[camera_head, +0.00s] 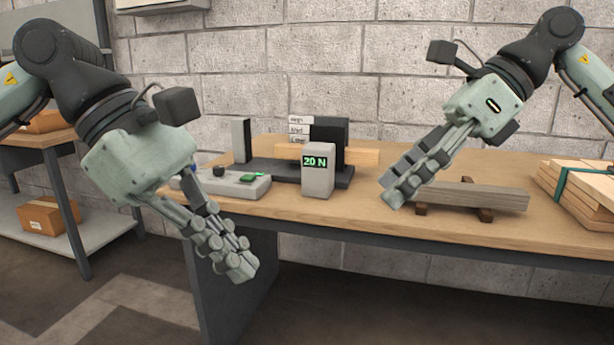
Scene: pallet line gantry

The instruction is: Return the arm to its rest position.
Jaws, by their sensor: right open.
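My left gripper (240,262) hangs in front of the table's front edge at the left, pointing down and to the right. Its fingers lie close together in this view, and I cannot tell whether they are open or shut. I see nothing held in it. My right gripper (393,188) is open, with no object visible in it. It points down and left over the table, in front of the left end of a grey wooden beam (480,196). The fingers hide that end, and I cannot tell whether they touch it.
The wooden table (330,222) carries a grey display block (318,180) reading "20 N", a dark fixture (262,170) with a light wooden bar, and a control box (236,186). Strapped boards (585,188) lie at the right. A shelf with cardboard boxes (48,214) stands at the left.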

